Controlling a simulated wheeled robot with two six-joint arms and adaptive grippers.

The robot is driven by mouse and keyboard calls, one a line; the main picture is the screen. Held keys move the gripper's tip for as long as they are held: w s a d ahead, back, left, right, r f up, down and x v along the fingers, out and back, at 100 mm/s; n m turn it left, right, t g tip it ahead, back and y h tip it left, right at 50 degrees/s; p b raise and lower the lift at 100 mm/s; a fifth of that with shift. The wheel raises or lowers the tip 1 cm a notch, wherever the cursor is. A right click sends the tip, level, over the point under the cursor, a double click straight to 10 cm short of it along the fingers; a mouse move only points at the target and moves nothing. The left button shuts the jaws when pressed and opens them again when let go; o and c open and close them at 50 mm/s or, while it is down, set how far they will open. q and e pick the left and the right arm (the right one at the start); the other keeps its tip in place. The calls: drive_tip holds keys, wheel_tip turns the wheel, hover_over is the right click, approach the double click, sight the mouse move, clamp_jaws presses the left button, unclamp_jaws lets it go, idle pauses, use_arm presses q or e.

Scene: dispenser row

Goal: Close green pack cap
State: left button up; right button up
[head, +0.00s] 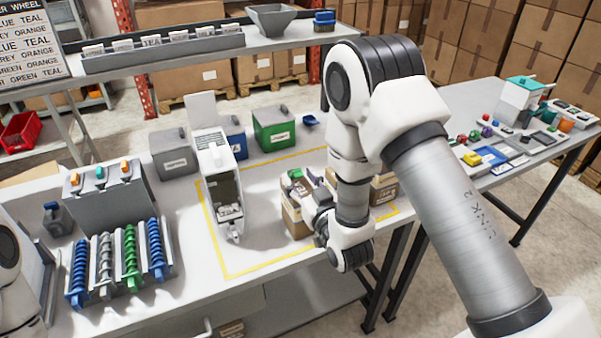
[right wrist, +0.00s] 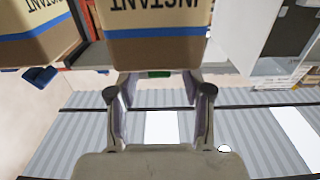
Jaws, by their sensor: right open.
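A tan pack (head: 296,221) stands on the table inside the yellow outline, with a small green part, apparently its cap (head: 295,173), at its top. My right gripper (head: 309,184) is beside the top of this pack and partly hides it. In the right wrist view my right gripper (right wrist: 162,84) is open, its two fingers apart with nothing clearly held between them. A tan pack with a blue band (right wrist: 155,20) fills the view beyond the fingertips. A small green patch (right wrist: 160,74) shows between the fingertips; I cannot tell what it belongs to. My left gripper is out of view.
Another pack (head: 384,188) stands behind my right arm. A white dispenser (head: 217,180) stands left of the pack. Grey (head: 173,153) and green (head: 274,128) bins stand behind. Coloured coils (head: 129,260) lie at left. The outlined area between dispenser and pack is clear.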

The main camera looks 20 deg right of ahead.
drive_tip(key=shift+w, duration=0.35)
clamp_jaws()
drive_tip(key=shift+r+g+p, duration=0.3)
drive_tip(key=shift+r+p, duration=0.05)
drive_tip(key=shift+p, duration=0.3)
drive_tip(key=g+p, duration=0.1)
drive_tip(key=p, duration=0.1)
drive_tip(key=r+g+p, duration=0.1)
drive_tip(key=g+p, duration=0.2)
drive_tip(key=p, duration=0.1)
drive_tip(key=shift+w+r+g+p, duration=0.15)
drive_tip(key=shift+w+g+p, duration=0.15)
drive_tip(key=shift+p, duration=0.1)
drive_tip(key=shift+w+g+p, duration=0.1)
drive_tip(key=shift+g+p, duration=0.4)
drive_tip(key=shift+p, duration=0.1)
drive_tip(key=shift+g+p, duration=0.35)
drive_tip(key=shift+g, duration=0.05)
drive_tip(key=shift+f, duration=0.2)
